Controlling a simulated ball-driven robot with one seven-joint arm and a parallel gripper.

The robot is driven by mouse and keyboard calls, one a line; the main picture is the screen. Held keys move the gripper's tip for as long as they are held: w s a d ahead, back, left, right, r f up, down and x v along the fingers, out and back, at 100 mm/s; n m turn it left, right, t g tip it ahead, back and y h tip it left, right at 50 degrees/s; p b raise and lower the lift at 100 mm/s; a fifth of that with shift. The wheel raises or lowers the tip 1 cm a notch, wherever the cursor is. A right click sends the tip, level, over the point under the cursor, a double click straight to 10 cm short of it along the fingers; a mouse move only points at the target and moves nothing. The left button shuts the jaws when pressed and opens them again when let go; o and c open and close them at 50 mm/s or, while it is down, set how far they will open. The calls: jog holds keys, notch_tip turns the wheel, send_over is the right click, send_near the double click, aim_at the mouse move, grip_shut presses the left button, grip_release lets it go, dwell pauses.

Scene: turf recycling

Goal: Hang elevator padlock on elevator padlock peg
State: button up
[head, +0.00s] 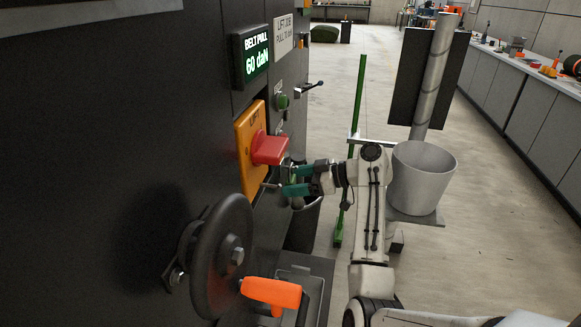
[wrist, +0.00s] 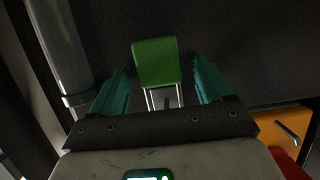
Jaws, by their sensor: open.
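A green padlock (wrist: 156,62) with a silver shackle shows in the wrist view, in front of a dark panel. My gripper (wrist: 162,85) is open, with one teal finger on each side of the padlock and a gap on both sides. A small dark stub shows by the shackle; I cannot tell whether the shackle is around it. In the head view my gripper (head: 284,180) is beside the dark machine, just below the red handle, and the padlock cannot be made out clearly. A small silver pin (wrist: 288,132) sticks out on the orange plate; I cannot tell whether it is the padlock peg.
The orange plate (head: 243,165) with the red handle (head: 270,149) is close to my gripper. A black handwheel (head: 222,255) with an orange grip (head: 271,292) juts out nearer. A green post (head: 350,150) and a grey bucket (head: 423,178) stand right. Open floor lies beyond.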

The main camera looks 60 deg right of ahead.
jog(key=v, duration=1)
jog(key=shift+s+r, duration=0.2)
jog(key=shift+s, duration=0.15)
jog(key=shift+s+d, duration=0.1)
jog(key=shift+d, duration=0.05)
